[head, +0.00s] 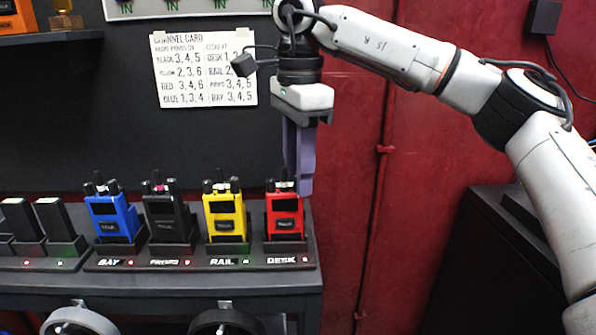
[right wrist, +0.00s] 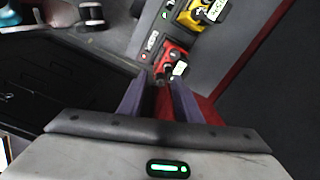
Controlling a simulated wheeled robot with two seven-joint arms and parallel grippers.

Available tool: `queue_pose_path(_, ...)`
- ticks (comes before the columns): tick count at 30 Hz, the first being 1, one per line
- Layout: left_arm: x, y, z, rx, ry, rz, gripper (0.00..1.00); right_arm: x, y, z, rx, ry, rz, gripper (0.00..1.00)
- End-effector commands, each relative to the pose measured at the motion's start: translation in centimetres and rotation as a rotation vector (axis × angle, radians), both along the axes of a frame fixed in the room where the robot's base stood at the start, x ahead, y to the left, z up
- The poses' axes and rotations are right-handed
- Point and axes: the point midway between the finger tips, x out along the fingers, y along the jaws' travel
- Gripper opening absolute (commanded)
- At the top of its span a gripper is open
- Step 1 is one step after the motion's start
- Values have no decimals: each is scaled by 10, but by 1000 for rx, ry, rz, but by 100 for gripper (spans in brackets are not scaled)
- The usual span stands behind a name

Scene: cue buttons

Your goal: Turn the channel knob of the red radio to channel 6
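The red radio (head: 285,217) stands upright in the charger slot labelled DESK, at the right end of the row. Its top knobs are small and dark; the finger partly covers that area in the head view, and I cannot read the channel setting. My right gripper (head: 301,188) points down just above and at the right of the radio's top. In the right wrist view the purple fingers (right wrist: 160,84) are apart with nothing gripped, and the red radio (right wrist: 172,55) lies just beyond their tips. My left gripper is not in view.
Yellow (head: 225,215), black (head: 170,218) and blue (head: 113,217) radios stand left of it in the charger rack (head: 140,263). A channel card (head: 203,70) on the wall lists RED 3, 4, 6. Headsets hang below the shelf.

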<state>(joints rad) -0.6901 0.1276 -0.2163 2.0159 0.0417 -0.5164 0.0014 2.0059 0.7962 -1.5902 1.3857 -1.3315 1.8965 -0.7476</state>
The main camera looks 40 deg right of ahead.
Motion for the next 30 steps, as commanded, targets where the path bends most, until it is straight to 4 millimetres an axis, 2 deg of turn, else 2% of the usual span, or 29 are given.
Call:
queue_pose_path(3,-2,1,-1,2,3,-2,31,0,0,0,0,0,0,31)
queue_pose_path(9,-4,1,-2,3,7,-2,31,0,0,0,0,0,0,0)
queue_pose_path(30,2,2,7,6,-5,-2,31,0,0,1,1,-1,-90,0)
